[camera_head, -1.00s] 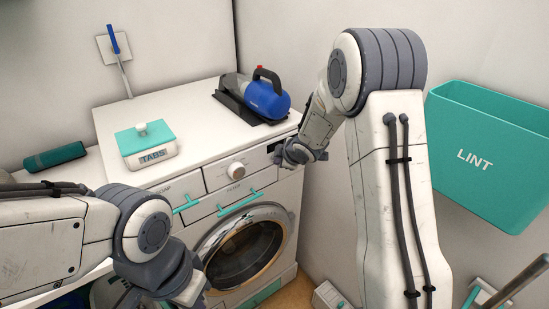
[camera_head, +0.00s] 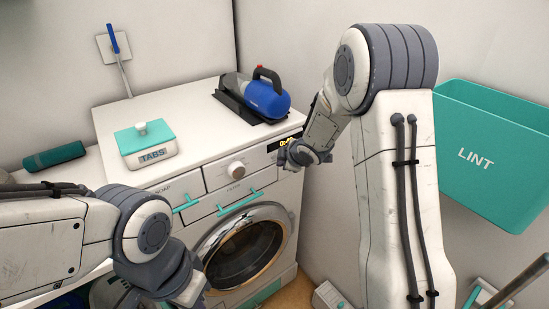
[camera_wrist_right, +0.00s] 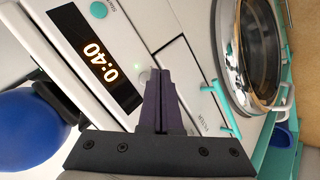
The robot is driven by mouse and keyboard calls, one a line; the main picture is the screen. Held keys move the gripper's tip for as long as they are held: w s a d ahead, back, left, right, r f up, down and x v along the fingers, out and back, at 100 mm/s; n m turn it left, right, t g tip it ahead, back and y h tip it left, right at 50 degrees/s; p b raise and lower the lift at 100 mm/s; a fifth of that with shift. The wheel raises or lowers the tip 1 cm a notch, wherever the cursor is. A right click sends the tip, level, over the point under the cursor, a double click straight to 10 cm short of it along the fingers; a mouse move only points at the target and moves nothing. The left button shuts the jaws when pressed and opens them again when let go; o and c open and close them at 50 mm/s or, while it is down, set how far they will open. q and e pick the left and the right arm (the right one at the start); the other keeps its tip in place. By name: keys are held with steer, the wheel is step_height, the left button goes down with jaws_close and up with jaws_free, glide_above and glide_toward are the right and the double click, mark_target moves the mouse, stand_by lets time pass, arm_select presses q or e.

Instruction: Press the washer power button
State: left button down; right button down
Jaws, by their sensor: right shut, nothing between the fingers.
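The white washer (camera_head: 225,185) stands ahead with a knob (camera_head: 236,169) and a dark display at the right of its front panel. The display (camera_wrist_right: 95,55) is lit and reads 0:40 in the right wrist view.
A blue handheld vacuum (camera_head: 262,97) and a teal-lidded TABS box (camera_head: 147,145) stand on the washer top. Teal handles (camera_head: 240,202) stick out below the panel. A teal LINT bin (camera_head: 490,155) hangs on the right wall.

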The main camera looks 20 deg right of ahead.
steer(key=s, duration=0.1)
steer(key=s+d, duration=0.1)
steer(key=s, duration=0.1)
steer(key=s+d+b, duration=0.1)
steer(key=s, duration=0.1)
steer(key=shift+s, duration=0.2)
steer(key=s+a+r+m+g, duration=0.2)
steer(key=s+a, duration=0.5)
steer(key=s+a+r+m+g, duration=0.2)
steer(key=s+a, duration=0.5)
steer(key=s+a+m+g, duration=0.1)
steer(key=s+a+g, duration=0.1)
steer(key=s, duration=0.7)
steer(key=s+a+m+g, duration=0.1)
steer(key=s+a+g, duration=0.1)
steer(key=s, duration=0.8)
steer(key=shift+s+a+r+m+g, duration=0.3)
steer(key=shift+r+m+g, duration=0.1)
steer(key=shift+r+g, duration=0.1)
steer(key=shift+d, duration=0.1)
